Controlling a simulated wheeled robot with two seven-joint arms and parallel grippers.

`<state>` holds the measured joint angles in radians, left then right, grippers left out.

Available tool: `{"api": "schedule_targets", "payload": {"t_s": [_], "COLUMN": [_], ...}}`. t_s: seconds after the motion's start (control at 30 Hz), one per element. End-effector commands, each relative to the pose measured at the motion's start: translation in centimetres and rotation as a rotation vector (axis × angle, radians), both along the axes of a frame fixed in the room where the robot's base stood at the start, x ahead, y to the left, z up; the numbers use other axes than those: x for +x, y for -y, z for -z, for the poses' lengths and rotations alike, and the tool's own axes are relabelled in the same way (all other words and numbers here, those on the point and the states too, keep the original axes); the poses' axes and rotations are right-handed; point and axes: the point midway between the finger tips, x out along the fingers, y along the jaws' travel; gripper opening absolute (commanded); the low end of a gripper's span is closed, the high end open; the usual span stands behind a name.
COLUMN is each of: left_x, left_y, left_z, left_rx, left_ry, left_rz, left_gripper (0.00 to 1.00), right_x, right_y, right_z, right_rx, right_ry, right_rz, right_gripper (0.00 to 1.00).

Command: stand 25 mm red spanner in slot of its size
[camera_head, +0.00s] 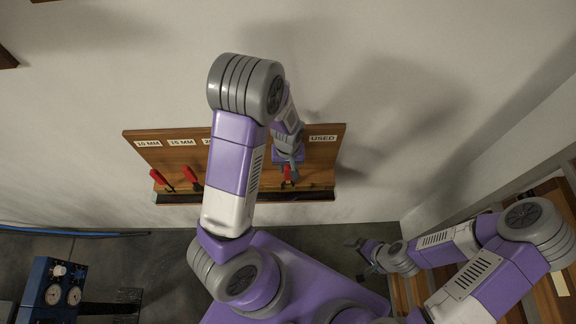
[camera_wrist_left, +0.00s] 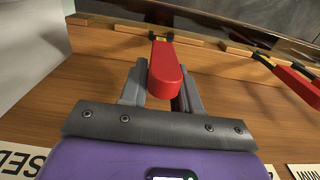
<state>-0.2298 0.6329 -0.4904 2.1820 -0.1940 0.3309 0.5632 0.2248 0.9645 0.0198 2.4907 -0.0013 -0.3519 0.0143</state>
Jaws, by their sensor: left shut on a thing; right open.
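The red spanner (camera_wrist_left: 165,70) is between the fingers of my left gripper (camera_wrist_left: 162,90) in the left wrist view, with its red handle toward the camera. Its far dark end reaches the wooden strip with gaps, and I cannot tell whether it sits inside a slot. In the head view the spanner (camera_head: 287,174) shows as a small red piece under my left gripper (camera_head: 290,166), low on the board near the USED label. The size labels in the middle are hidden by my left arm. My right gripper (camera_head: 356,244) is open and empty, away from the board.
The wooden board (camera_head: 325,152) has labels 10 MM, 15 MM and USED (camera_head: 322,138). Two other red-handled spanners (camera_head: 160,178) (camera_head: 192,180) stand at its left; red handles also show in the left wrist view (camera_wrist_left: 290,78). A blue gauge box (camera_head: 55,285) stands lower left.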

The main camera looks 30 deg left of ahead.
Motion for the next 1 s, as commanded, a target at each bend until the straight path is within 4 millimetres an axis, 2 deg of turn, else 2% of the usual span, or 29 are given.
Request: {"api": "schedule_targets", "payload": {"t_s": [0.4,0.7,1.0], "left_x": [0.0,0.0,0.0], "left_y": [0.0,0.0,0.0], "left_z": [-2.8,-4.5,-4.9], "left_rx": [0.0,0.0,-0.001], "left_ry": [0.001,0.001,0.001], "left_rz": [0.0,0.0,-0.001], "left_gripper": [0.0,0.0,0.0], "right_x": [0.0,0.0,0.0], "right_y": [0.0,0.0,0.0], "right_z": [-2.3,-3.1,-3.2], "right_rx": [0.0,0.0,0.0], "right_ry": [0.0,0.0,0.0], "right_rz": [0.0,0.0,0.0], "right_gripper": [1.0,1.0,1.0]}}
